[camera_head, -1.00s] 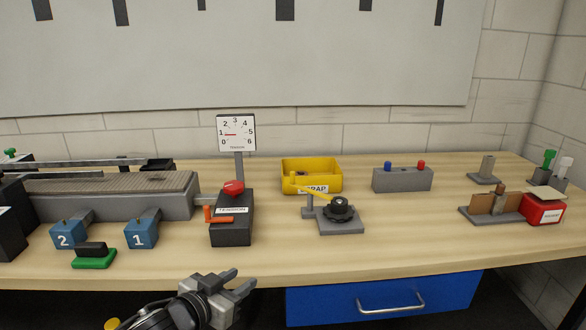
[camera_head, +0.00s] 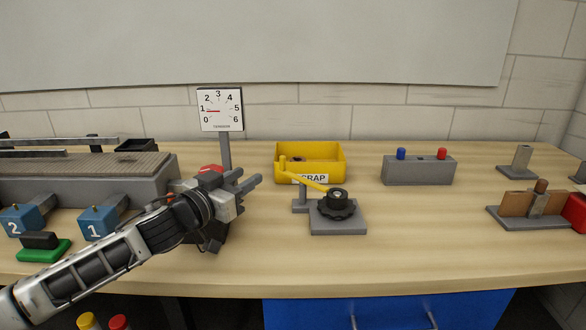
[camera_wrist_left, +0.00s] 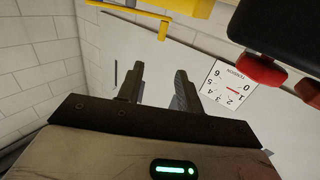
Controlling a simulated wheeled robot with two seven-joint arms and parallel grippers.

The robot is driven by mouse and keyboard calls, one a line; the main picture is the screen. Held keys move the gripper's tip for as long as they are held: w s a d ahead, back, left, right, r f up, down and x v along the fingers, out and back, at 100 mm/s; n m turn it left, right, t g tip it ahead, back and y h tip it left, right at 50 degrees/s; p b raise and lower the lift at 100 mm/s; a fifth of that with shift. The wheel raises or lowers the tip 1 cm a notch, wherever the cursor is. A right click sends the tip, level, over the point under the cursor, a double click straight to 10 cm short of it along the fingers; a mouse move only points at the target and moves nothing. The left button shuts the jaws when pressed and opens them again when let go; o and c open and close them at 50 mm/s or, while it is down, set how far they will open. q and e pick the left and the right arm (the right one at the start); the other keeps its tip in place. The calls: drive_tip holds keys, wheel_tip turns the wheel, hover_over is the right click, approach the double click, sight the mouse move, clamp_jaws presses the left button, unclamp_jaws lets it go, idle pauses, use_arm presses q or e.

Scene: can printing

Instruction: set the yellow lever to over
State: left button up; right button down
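The yellow lever (camera_head: 306,181) reaches from a black knobbed hub (camera_head: 337,201) on a grey base toward the left and back, past a small grey post. Its upright yellow end stands in front of the scrap bin. It also shows at the top of the left wrist view (camera_wrist_left: 140,11). My left gripper (camera_head: 251,179) is left of the lever, apart from it, with its fingers pointing right toward the lever's end. In the left wrist view its two fingers (camera_wrist_left: 156,85) stand apart with nothing between them. My right gripper is out of view.
The tension box is mostly hidden behind my left gripper; its red knob (camera_head: 210,168) and dial (camera_head: 220,109) show. A yellow scrap bin (camera_head: 334,163) stands behind the lever. A grey button box (camera_head: 418,171) is farther right. The table front right of my gripper is clear.

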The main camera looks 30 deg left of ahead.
sight(281, 161)
use_arm(q)
drive_tip(key=w, duration=0.5)
drive_tip(key=w+f+p, duration=0.1)
drive_tip(key=w, duration=1)
drive_tip(key=shift+w+d+f, duration=0.1)
drive_tip(key=shift+d+f, duration=0.15)
drive_tip(key=shift+f, duration=0.05)
clamp_jaws()
